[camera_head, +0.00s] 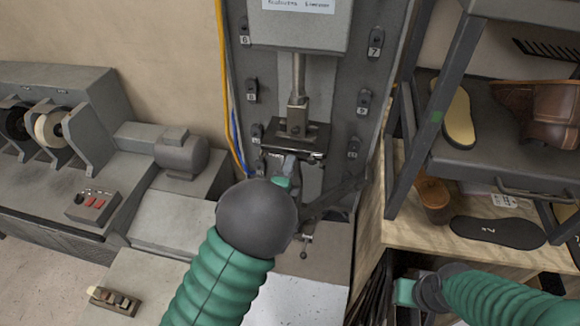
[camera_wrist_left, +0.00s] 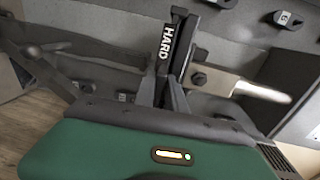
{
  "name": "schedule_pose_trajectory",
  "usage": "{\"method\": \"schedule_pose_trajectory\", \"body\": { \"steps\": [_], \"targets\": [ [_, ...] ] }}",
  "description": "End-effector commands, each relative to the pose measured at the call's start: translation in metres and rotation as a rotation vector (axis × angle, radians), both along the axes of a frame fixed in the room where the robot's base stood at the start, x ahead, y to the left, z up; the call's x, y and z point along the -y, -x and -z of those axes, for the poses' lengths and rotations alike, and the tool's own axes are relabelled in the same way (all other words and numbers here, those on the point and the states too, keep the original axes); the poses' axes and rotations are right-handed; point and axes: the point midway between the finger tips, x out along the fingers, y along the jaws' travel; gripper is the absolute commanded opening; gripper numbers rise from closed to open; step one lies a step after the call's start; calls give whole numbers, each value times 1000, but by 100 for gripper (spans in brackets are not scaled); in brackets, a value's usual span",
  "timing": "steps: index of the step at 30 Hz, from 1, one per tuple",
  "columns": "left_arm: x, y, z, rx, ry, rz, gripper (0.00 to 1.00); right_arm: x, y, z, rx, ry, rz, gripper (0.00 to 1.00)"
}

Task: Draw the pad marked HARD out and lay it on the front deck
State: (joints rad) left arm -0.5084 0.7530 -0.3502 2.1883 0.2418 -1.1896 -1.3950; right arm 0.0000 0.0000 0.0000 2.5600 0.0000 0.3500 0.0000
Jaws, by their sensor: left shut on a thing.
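The pad marked HARD (camera_wrist_left: 166,45) is a dark slab with white lettering, seen on its edge in the left wrist view. My left gripper (camera_wrist_left: 163,92) is shut on its near end. In the head view the left gripper (camera_head: 289,168) is at the front of the grey machine, just below the dark pad stack (camera_head: 298,138) under the metal ram (camera_head: 298,100). My own wrist hides part of this spot. The flat brownish deck (camera_head: 330,250) lies lower in front of the machine column. My right gripper (camera_head: 403,292) is low at the right; its fingers cannot be made out.
Numbered black knobs (camera_head: 376,42) line the machine column on both sides. A rack with a brown shoe (camera_head: 545,105) and soles (camera_head: 497,232) stands close on the right. A grinder bench (camera_head: 60,215) is at the left. A lever (camera_head: 305,242) hangs before the deck.

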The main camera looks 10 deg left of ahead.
Motion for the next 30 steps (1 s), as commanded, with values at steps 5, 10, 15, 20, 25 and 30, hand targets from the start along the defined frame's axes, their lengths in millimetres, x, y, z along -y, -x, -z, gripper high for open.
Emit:
{"method": "schedule_pose_trajectory", "body": {
  "steps": [5, 10, 15, 20, 25, 30],
  "targets": [
    [0, 0, -1, -4, 0, 0, 0, 0, 0, 0, 0, 0, 0, 30],
    [0, 3, 0, -5, 0, 0, 0, 0, 0, 0, 0, 0, 0, 30],
    [0, 16, 1, -8, -1, 1, 0, 0, 0, 0, 0, 0, 0, 30],
    [1, 30, 1, -9, -1, 2, 0, 0, 0, 0, 0, 0, 0, 30],
    [1, 43, 1, -8, 0, 1, 0, 0, 0, 0, 0, 0, 0, 30],
    [1, 56, 1, -9, -1, 1, 0, 0, 0, 1, 0, 0, 0, 30]
  ]
}}
